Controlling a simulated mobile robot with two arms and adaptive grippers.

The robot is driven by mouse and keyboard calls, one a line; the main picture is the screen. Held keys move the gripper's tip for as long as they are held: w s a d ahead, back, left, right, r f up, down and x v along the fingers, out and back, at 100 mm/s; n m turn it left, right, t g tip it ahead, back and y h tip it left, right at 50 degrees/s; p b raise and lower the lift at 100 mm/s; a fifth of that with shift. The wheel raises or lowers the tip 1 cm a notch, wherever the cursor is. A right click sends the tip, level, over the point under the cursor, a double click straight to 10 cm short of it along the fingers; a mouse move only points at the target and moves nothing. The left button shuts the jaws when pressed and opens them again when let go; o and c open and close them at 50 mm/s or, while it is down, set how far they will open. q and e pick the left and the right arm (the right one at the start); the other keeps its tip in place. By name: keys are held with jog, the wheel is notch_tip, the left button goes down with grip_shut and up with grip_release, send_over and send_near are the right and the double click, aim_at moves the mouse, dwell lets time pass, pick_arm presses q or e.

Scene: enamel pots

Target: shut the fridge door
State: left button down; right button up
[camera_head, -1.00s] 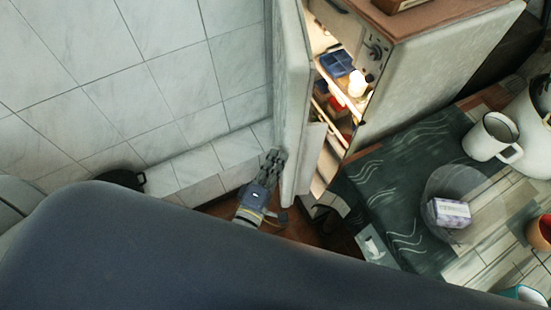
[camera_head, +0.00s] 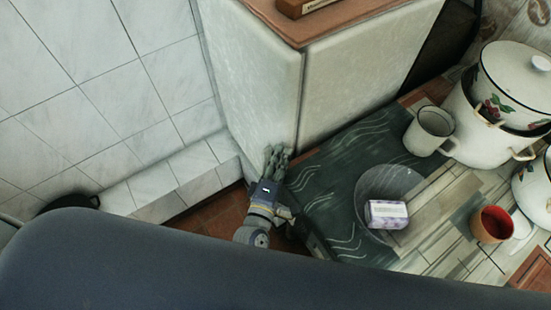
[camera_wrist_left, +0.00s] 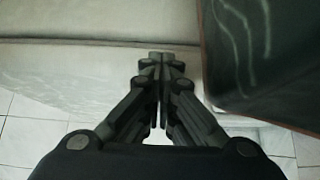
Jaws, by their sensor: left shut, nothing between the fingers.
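The pale fridge (camera_head: 355,70) stands at the top middle of the head view with a brown top. Its door (camera_head: 255,85) lies against the body, with only a thin dark seam along the corner and no interior showing. My left gripper (camera_head: 276,151) is at the lower end of the door, by the corner seam, fingers shut and empty. In the left wrist view the shut fingertips (camera_wrist_left: 161,58) point at a pale panel; I cannot tell whether they touch it. My right gripper is not in view.
A table with a dark patterned cloth (camera_head: 335,190) stands close to the right of my left gripper. It bears a glass plate (camera_head: 372,185) with a purple-white box (camera_head: 386,214), a white mug (camera_head: 429,131), an orange cup (camera_head: 491,224) and enamel pots (camera_head: 485,125). A tiled wall is at left.

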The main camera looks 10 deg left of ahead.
pick_arm(q)
jog(key=shift+w+d+r, duration=0.15)
jog(key=shift+w+d, duration=0.05)
jog(key=shift+d, duration=0.15)
jog(key=shift+d+r, duration=0.15)
jog(key=shift+r, duration=0.05)
jog(key=shift+s+f, duration=0.2)
jog(key=shift+s, duration=0.2)
jog(key=s+a, duration=0.2)
jog(key=s, duration=0.9)
jog(key=shift+s+f, duration=0.15)
jog(key=shift+s, duration=0.1)
jog(key=shift+a, duration=0.1)
